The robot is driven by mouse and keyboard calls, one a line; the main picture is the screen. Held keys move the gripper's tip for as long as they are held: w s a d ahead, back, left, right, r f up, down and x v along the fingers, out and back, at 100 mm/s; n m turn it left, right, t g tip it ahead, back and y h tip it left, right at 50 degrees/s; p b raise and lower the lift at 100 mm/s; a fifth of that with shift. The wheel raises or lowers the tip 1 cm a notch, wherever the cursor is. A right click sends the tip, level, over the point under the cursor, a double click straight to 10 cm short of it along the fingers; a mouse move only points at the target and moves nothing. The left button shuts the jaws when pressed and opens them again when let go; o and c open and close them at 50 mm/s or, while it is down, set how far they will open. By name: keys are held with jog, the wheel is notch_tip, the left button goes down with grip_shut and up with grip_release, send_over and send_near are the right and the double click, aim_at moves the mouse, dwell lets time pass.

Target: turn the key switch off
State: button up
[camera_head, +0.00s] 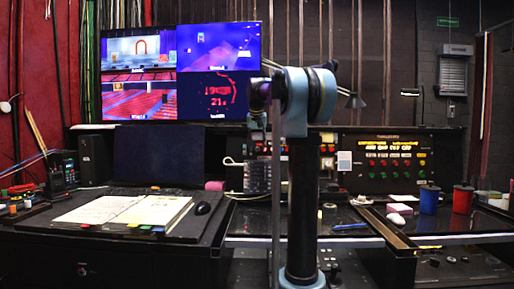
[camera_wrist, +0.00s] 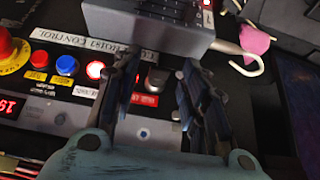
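The left finger hides part of the panel beside a lit red button (camera_wrist: 96,70). In the head view my arm blocks the gripper and the panel spot.
A red mushroom button (camera_wrist: 8,48), a blue button (camera_wrist: 66,65) and a red button (camera_wrist: 40,58) are on the same panel. A grey box with keys (camera_wrist: 150,22) stands just beyond. A white hook (camera_wrist: 250,66) and pink object (camera_wrist: 255,38) lie right of it.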

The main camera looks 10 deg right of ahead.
grip_shut()
jog(key=shift+a+h, duration=0.15)
jog(key=shift+h, duration=0.15)
jog(key=shift+w+a+n+h, duration=0.1)
jog(key=shift+a+n+h, duration=0.15)
jog(key=shift+h, duration=0.3)
jog(key=shift+a+n+h, duration=0.1)
jog(key=shift+n+h, duration=0.25)
jog(key=shift+h, duration=0.2)
jog(key=h, duration=0.1)
jog(key=n+h, duration=0.1)
jog(key=h, duration=0.1)
jog(key=a+n+h, duration=0.1)
jog(key=shift+f+g+h, duration=0.3)
jog(key=shift+f+h, duration=0.05)
jog(key=shift+h, duration=0.05)
jog(key=h, duration=0.1)
jog(key=n+h, duration=0.1)
jog(key=h, duration=0.1)
jog(key=f+n+h, duration=0.1)
jog(key=shift+a+h, duration=0.3)
jog(key=shift+a, duration=0.05)
jog(key=shift+f+n+t+h, duration=0.25)
jog(key=shift+n+t+h, duration=0.3)
jog(key=shift+h, duration=0.2)
jog(key=shift+f+n+t+h, duration=0.2)
jog(key=shift+n+t+h, duration=0.25)
jog(key=shift+n+h, duration=0.25)
grip_release()
